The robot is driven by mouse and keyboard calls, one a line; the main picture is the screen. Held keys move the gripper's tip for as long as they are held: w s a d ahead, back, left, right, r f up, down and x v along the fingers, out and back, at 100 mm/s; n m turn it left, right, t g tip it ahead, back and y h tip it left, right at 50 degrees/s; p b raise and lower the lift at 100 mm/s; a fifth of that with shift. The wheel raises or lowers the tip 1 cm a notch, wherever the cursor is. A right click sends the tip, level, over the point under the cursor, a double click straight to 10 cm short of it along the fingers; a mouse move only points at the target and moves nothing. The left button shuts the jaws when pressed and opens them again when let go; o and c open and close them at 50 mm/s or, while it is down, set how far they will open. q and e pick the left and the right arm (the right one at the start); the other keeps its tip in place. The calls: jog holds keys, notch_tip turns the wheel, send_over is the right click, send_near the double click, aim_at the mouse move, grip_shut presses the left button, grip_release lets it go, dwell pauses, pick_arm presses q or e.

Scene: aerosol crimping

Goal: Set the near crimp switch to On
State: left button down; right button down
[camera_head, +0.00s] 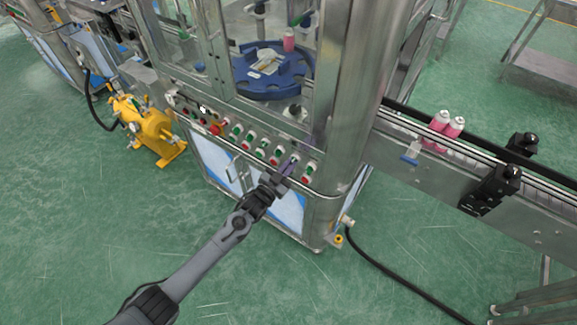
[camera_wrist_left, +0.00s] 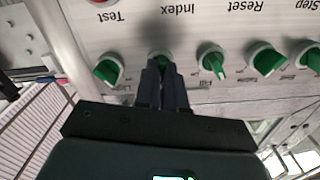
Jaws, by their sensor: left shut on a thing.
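The control panel runs along the machine's front, with a row of green switch knobs (camera_head: 262,151). My left gripper (camera_head: 287,169) reaches up from below to the right part of this row. In the left wrist view, which shows the panel upside down, the left gripper (camera_wrist_left: 163,72) is shut around a green knob (camera_wrist_left: 160,54) by the label Index. The fingers hide most of that knob, so its setting cannot be told. Green knobs stand on both sides of it, one at the left (camera_wrist_left: 107,72) and one at the right (camera_wrist_left: 212,62). No label reading crimp is legible. My right gripper is out of view.
Neighbouring knobs stand close beside the fingers. A red emergency-type button (camera_head: 215,129) sits further left on the panel. A yellow pump (camera_head: 146,127) stands on the floor at left. A conveyor with pink cans (camera_head: 440,121) runs at right. The floor in front is clear.

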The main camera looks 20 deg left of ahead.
pick_arm(q)
jog(key=shift+m, duration=1.6)
jog(key=c, duration=1.2)
grip_release()
